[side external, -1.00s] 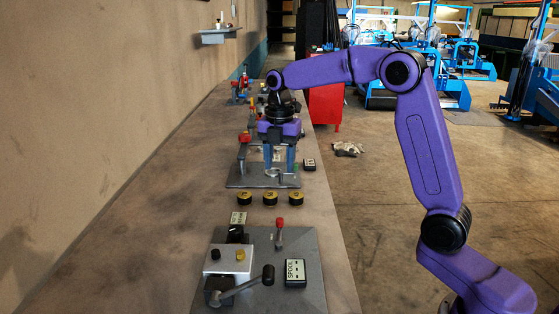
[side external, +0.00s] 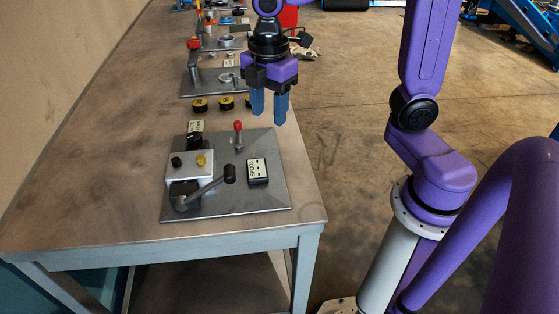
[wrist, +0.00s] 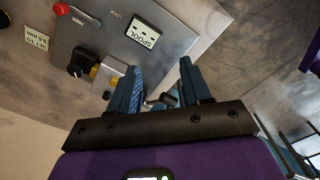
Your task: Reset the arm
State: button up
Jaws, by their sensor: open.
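My gripper (side external: 269,108) hangs fingers-down in the side view, above the bench and beyond the near metal plate (side external: 225,205). Its two blue fingers are apart with nothing held between them. In the wrist view the open gripper (wrist: 161,72) frames part of a lever (wrist: 165,100), seen beyond the fingers. On the near plate stand a white box (side external: 190,168) with a black and a yellow knob, a lever with a black knob (side external: 230,174), a red-topped post (side external: 238,128) and a SPOOL label block (side external: 257,172).
Several black-and-yellow discs (side external: 200,104) lie in a row behind the near plate, one partly hidden by my gripper. A second plate (side external: 205,83) with fixtures stands farther back. The bench (side external: 100,210) is bare at left. A wall runs along its left side.

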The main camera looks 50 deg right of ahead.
jog(key=s+d+f+m, duration=0.2)
jog(key=s, duration=0.6)
jog(key=s+d+f+m, duration=0.2)
jog(key=s+m, duration=0.1)
jog(key=s, duration=0.6)
jog(key=shift+s+f, duration=0.25)
